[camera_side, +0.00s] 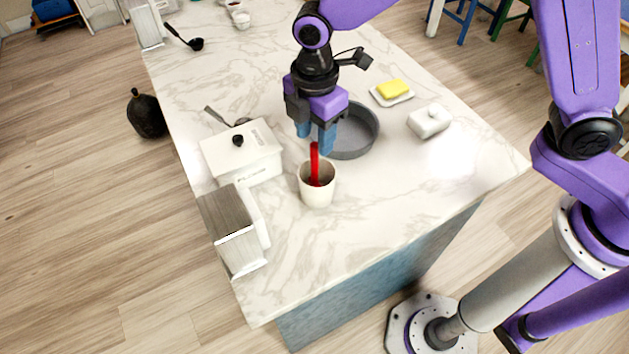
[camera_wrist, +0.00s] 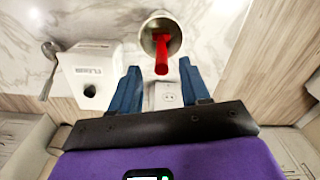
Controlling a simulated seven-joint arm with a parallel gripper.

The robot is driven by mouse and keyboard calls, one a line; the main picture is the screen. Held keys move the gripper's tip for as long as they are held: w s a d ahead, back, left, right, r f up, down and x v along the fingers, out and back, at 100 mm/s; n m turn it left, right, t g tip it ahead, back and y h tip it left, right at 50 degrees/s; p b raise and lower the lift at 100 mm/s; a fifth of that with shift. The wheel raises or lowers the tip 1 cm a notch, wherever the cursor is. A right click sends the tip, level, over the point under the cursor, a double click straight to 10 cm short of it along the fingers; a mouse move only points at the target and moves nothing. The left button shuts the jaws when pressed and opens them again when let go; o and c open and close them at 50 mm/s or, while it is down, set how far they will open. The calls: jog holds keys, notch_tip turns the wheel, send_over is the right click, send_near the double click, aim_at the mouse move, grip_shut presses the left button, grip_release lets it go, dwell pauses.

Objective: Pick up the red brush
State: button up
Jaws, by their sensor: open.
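The red brush (camera_side: 315,165) stands upright in a white cup (camera_side: 317,192) on the marble counter, its red handle sticking out above the rim. In the wrist view the red handle (camera_wrist: 161,54) points toward my gripper, and the cup (camera_wrist: 172,32) lies around its far end. My gripper (camera_side: 315,143) points down just above the handle, with its blue fingers apart. The brush's lower end is hidden in the cup.
A white lidded flour box (camera_side: 241,152) stands left of the cup. A grey round pan (camera_side: 354,132) sits close behind it. The counter in front of the cup is clear.

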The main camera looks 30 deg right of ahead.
aim_at(314, 171)
jog(key=shift+s+f, duration=0.1)
jog(key=shift+f, duration=2.5)
grip_shut()
